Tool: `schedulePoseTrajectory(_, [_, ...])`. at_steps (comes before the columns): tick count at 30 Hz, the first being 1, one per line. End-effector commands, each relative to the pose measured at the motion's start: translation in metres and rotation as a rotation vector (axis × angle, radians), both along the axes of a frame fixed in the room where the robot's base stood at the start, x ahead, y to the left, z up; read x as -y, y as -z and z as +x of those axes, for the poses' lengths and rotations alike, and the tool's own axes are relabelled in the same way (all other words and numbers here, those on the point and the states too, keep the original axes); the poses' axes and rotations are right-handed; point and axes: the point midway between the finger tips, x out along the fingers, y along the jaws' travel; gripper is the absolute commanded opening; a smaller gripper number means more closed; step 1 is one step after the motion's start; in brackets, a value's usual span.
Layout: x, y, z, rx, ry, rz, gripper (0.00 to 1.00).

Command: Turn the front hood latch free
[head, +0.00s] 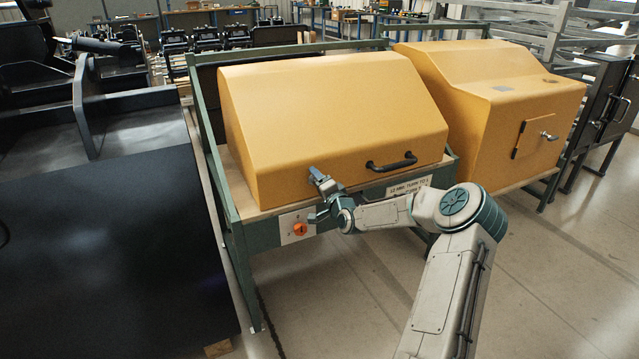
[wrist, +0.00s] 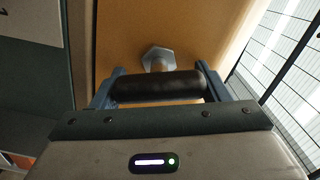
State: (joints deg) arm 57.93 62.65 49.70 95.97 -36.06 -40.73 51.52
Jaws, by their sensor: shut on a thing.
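The front hood (head: 330,120) is a large yellow sloped cover on a green frame, down on its stand. Its latch shows in the wrist view as a black cylindrical grip (wrist: 158,88) in front of a silver hexagonal base (wrist: 157,57) on the yellow panel. My gripper (head: 318,178) is at the lower left of the hood's front face and hides the latch in the head view. In the wrist view my gripper (wrist: 160,84) is shut on the black grip, one blue-grey finger at each end. The grip lies roughly crosswise in that picture.
A black bar handle (head: 391,162) is on the hood, right of my gripper. An orange rotary switch (head: 299,230) and a sign (head: 408,187) are on the frame below. A second yellow hood (head: 490,90) stands at right. A dark machine (head: 100,240) is at left. Floor is open at right.

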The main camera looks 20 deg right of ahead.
Motion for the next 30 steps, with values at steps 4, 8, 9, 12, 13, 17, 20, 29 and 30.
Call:
schedulePoseTrajectory(4, [0.0012, 0.0024, -0.0005, -0.005, 0.001, 0.122, 0.46])
schedulePoseTrajectory(8, [0.0014, 0.0037, -0.0006, -0.009, 0.002, 0.211, 0.46])
schedulePoseTrajectory(9, [0.0013, 0.0037, -0.0005, -0.01, 0.002, 0.235, 0.46])
schedulePoseTrajectory(12, [0.0014, 0.004, -0.0005, -0.011, 0.002, 0.284, 0.46])
schedulePoseTrajectory(13, [0.0014, 0.004, -0.0005, -0.012, 0.002, 0.296, 0.46])
schedulePoseTrajectory(17, [0.0016, 0.0048, -0.0005, -0.014, 0.002, 0.337, 0.46])
schedulePoseTrajectory(20, [0.0016, 0.0049, -0.0006, -0.015, 0.002, 0.355, 0.46])
schedulePoseTrajectory(29, [0.0012, 0.0047, -0.0006, -0.015, 0.002, 0.372, 0.46])
schedulePoseTrajectory(30, [0.0012, 0.0048, -0.0006, -0.015, 0.002, 0.372, 0.46])
